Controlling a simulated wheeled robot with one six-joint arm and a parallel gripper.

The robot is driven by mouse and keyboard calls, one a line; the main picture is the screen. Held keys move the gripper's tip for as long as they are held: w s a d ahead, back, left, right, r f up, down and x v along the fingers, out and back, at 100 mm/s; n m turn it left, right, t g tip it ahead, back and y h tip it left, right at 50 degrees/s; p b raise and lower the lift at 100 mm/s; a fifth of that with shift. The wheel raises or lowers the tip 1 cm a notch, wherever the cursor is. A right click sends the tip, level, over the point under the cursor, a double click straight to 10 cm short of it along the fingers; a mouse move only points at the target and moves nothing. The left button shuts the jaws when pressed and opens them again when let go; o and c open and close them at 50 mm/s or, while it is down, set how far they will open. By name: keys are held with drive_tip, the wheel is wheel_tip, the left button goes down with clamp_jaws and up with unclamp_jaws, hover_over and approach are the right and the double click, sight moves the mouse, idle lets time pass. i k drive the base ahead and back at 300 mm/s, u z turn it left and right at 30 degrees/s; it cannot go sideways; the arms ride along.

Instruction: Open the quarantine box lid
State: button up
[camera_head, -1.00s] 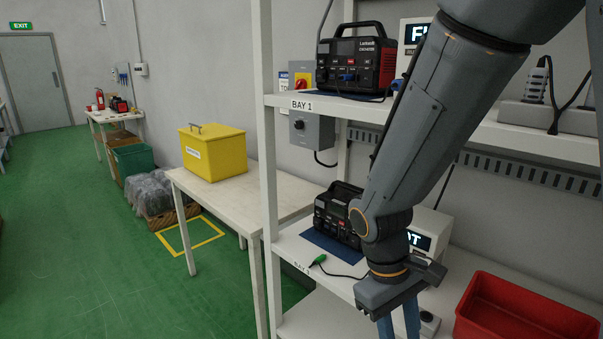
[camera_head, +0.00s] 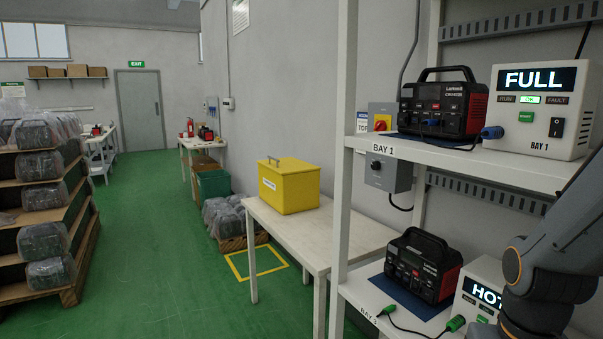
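The yellow quarantine box (camera_head: 290,190) stands on a pale table (camera_head: 262,214) in the middle of the view. Its lid (camera_head: 285,166) is shut, with a handle (camera_head: 272,160) on top near the left end and a white label on its front. My gripper is out of the picture, below the lower right edge.
A white shelf rack (camera_head: 345,150) stands between my arm and the box. It holds power stations (camera_head: 440,105) and a FULL display unit (camera_head: 541,108). A second power station (camera_head: 424,262) sits lower, near a green-tipped cable. Green floor is open at left, beside stacked pallets (camera_head: 42,235).

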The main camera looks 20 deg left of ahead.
sight(288, 165)
drive_tip(key=u, duration=0.8)
drive_tip(key=i, duration=0.85)
drive_tip(key=u, duration=1.25)
drive_tip(key=i, duration=1.4)
drive_tip(key=z, duration=0.45)
drive_tip(key=i, duration=1.1)
drive_tip(key=z, duration=0.8)
